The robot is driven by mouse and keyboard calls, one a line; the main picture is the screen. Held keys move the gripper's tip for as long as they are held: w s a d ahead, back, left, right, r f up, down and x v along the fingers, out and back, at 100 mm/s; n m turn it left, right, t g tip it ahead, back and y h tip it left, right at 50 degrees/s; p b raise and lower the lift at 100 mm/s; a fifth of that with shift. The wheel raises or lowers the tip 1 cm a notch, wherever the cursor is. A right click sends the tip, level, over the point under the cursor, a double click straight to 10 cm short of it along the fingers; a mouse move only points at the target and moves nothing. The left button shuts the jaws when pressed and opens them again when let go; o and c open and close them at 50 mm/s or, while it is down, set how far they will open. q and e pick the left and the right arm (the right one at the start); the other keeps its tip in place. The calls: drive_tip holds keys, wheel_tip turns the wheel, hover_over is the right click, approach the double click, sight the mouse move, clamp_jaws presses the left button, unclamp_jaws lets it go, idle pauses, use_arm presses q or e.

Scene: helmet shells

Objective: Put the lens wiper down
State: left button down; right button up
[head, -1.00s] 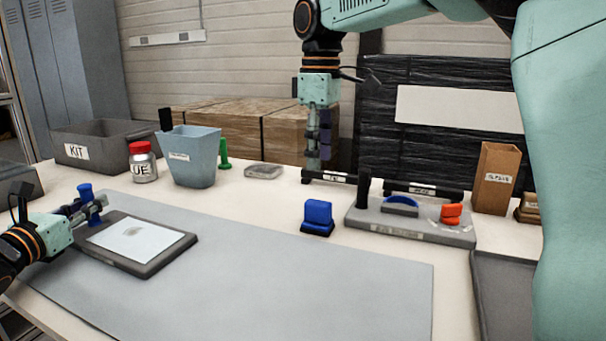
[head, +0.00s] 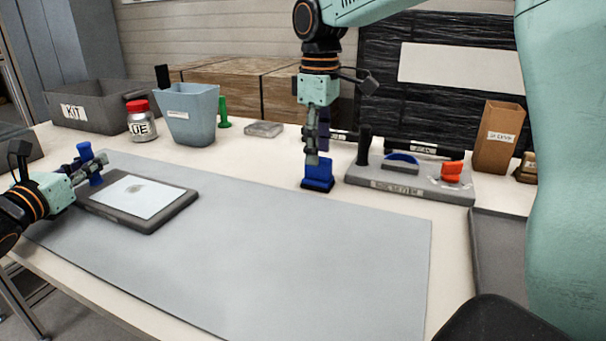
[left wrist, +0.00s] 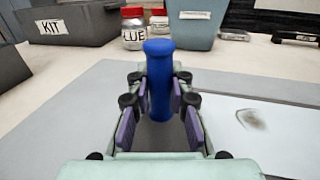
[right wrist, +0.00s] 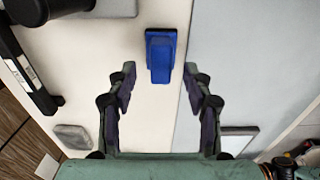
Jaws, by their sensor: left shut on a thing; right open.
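My left gripper (head: 96,168) is shut on an upright blue cylindrical handle (left wrist: 160,75), at the back left corner of a dark-framed board with a white sheet (head: 138,196). A blue block on a dark base (head: 318,178) stands on the table behind the grey mat. My right gripper (head: 313,158) points down at the block, open; in the right wrist view the block (right wrist: 160,55) lies beyond and between the fingertips. I cannot tell which blue thing is the lens wiper.
A grey tray (head: 420,192) with an orange piece stands right of the block. A KIT bin (head: 72,112), red-lidded jar (head: 140,125) and blue-grey bin (head: 190,128) stand at the back left. A cardboard box (head: 497,140) is at right. The grey mat (head: 280,250) is mostly clear.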

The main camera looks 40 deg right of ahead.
sight(318, 172)
wheel_tip(318, 172, down, 4)
drive_tip(key=shift+s+r, duration=0.1)
drive_tip(key=shift+r, duration=0.1)
clamp_jaws()
idle(0.4)
